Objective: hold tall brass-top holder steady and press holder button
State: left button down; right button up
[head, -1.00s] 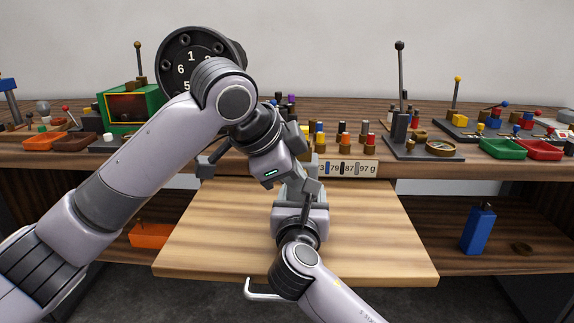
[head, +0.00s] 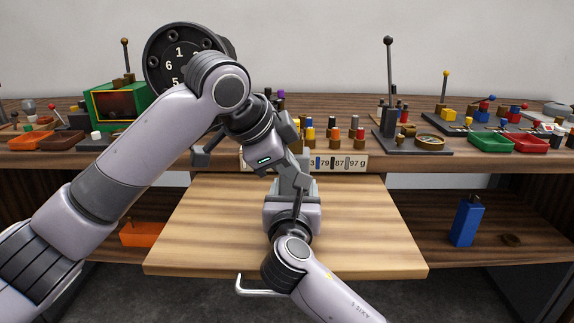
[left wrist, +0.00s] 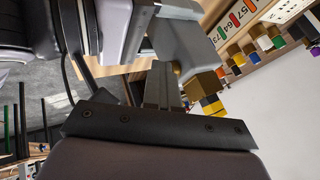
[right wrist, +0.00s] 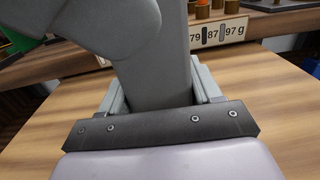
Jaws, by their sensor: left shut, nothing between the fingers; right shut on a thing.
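My left gripper (head: 299,183) reaches down from the upper left, its fingers shut with nothing between them. It is directly above my right gripper (head: 292,188). In the left wrist view its fingers (left wrist: 162,88) are together, with a small brass-coloured knob (left wrist: 177,68) just beside the tip; I cannot tell for sure whether it is the holder's top. In the right wrist view, a smooth grey form covers the space between the right fingers (right wrist: 160,92). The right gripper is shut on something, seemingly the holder. The holder's body and button are hidden, so contact is unclear.
A pale wooden board (head: 385,240) lies under the grippers, largely clear. The shelf behind carries several coloured pegs, a number strip (head: 345,163), a grey lever stand (head: 388,120), green (head: 492,143) and red trays, and a green box (head: 115,107). A blue block (head: 467,222) stands lower right.

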pick_arm(q)
jog(key=v, duration=1)
pick_arm(e)
jog(key=shift+f, duration=0.25)
jog(key=o, duration=1.4)
jog(key=shift+o, duration=0.2)
jog(key=shift+a+r, duration=0.1)
jog(key=shift+s, duration=0.2)
